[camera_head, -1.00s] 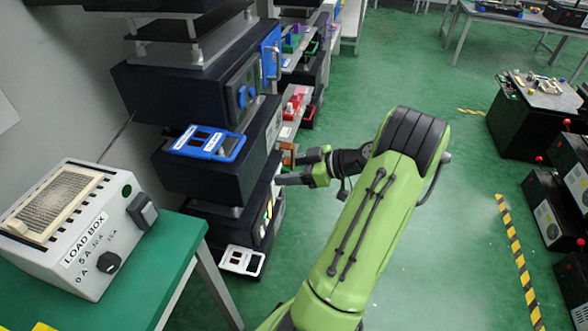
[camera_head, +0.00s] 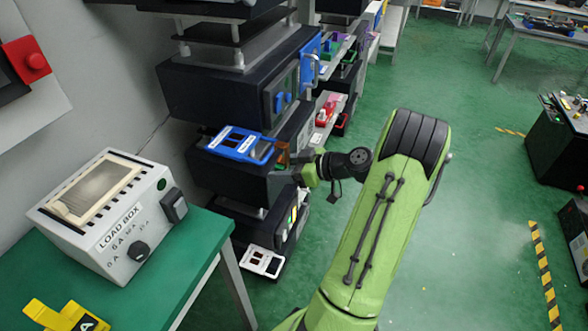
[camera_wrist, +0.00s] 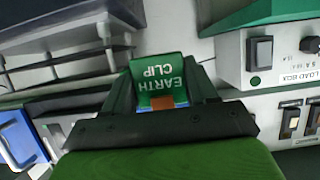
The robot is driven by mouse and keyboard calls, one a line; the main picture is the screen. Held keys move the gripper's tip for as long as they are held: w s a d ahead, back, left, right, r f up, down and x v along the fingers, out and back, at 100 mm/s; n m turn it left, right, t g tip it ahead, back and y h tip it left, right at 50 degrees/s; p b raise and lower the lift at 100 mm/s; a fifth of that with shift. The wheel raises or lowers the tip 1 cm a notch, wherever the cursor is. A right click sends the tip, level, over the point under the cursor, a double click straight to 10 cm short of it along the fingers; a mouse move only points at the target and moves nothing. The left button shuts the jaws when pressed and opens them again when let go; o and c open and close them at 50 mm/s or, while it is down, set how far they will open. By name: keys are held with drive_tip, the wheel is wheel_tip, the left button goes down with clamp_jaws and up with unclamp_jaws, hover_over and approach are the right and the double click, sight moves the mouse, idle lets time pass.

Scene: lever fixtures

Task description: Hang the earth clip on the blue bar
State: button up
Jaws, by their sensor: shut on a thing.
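My gripper (camera_head: 292,165) is at the right end of a dark cabinet unit. In the wrist view my gripper (camera_wrist: 160,82) is shut on a green block lettered EARTH CLIP, the earth clip (camera_wrist: 157,72). An orange-brown part (camera_wrist: 162,103) shows at its base, and an orange-brown piece (camera_head: 283,152) shows by the fingers in the head view. A blue frame (camera_head: 238,147) with dark windows juts from the cabinet just left of my gripper. A blue panel with a bar-like handle (camera_head: 311,66) is higher up. I cannot tell which blue part is the blue bar.
The load box (camera_head: 108,215) stands on a green table (camera_head: 190,270) at the left. A yellow tag block (camera_head: 68,317) lies at the table's front. A white plate (camera_head: 262,262) juts out low on the cabinet. Green floor (camera_head: 450,220) is open to the right.

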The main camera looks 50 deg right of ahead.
drive_tip(key=x, duration=0.1)
drive_tip(key=b+x, duration=0.1)
drive_tip(key=x, duration=0.1)
drive_tip(key=shift+w+f, duration=0.2)
drive_tip(key=shift+f, duration=0.25)
drive_tip(key=o, duration=1.1)
drive_tip(key=shift+o, duration=0.2)
drive_tip(key=p+v, duration=0.2)
drive_tip(key=v, duration=1.4)
drive_tip(key=shift+p, duration=0.3)
drive_tip(key=shift+w+a, duration=0.1)
drive_tip(key=shift+a, duration=0.05)
